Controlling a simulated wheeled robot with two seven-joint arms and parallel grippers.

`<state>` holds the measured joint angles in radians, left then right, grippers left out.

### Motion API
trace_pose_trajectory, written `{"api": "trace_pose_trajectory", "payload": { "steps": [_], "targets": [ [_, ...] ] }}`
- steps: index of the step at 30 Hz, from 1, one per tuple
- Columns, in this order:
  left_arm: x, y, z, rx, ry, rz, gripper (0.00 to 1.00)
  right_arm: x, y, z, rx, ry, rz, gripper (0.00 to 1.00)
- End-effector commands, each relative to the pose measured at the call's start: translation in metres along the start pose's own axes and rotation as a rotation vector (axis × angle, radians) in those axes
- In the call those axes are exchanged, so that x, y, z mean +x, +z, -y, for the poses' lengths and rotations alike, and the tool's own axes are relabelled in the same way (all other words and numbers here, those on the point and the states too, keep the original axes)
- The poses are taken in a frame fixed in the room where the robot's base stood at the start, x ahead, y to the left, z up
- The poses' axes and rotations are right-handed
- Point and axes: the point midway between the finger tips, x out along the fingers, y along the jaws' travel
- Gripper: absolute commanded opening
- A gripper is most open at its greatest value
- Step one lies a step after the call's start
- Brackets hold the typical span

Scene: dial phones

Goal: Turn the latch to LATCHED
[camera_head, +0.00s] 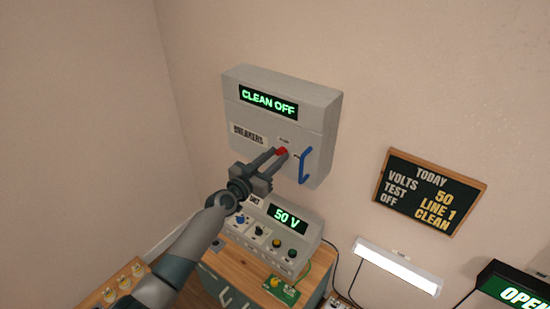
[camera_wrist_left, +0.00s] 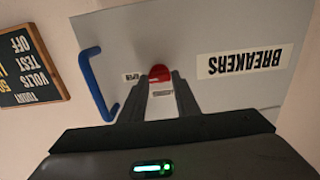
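The red latch knob (camera_head: 281,151) sits on the front of the grey breaker box (camera_head: 233,106), left of a blue handle (camera_head: 303,170). My left gripper (camera_head: 280,154) reaches up to it from the lower left. In the left wrist view, the red knob (camera_wrist_left: 160,73) lies between the tips of the left gripper (camera_wrist_left: 161,80). The fingers are apart by about the knob's width. I cannot tell whether they press on it. Small labels (camera_wrist_left: 131,77) beside the knob are too small to read. My right gripper is not in view.
The box display (camera_head: 268,101) reads CLEAN OFF. Below stands a grey console (camera_head: 312,241) showing 50 V on a wooden-topped cabinet (camera_head: 237,258). A dark notice board (camera_head: 430,192) and a white lamp (camera_head: 398,268) are at the right.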

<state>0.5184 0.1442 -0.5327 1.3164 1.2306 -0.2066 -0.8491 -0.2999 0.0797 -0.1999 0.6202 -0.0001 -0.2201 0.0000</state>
Motion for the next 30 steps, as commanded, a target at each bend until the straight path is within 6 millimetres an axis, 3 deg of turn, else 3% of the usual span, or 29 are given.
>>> {"api": "trace_pose_trajectory", "payload": {
  "steps": [1, 3, 17, 30],
  "targets": [
    [0.0, 0.0, 0.0, 0.0, 0.0, 0.0, 0.16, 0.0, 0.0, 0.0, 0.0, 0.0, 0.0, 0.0],
    [0.0, 0.0, 0.0, 0.0, 0.0, 0.0, 0.06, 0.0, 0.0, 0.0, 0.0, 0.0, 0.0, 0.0],
    [0.0, 0.001, 0.0, -0.066, 0.001, 0.001, 0.06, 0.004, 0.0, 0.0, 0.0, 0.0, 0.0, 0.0],
    [0.0, 0.002, 0.002, -0.375, 0.0, -0.002, 0.06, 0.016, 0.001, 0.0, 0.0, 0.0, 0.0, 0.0]
  ]
}}
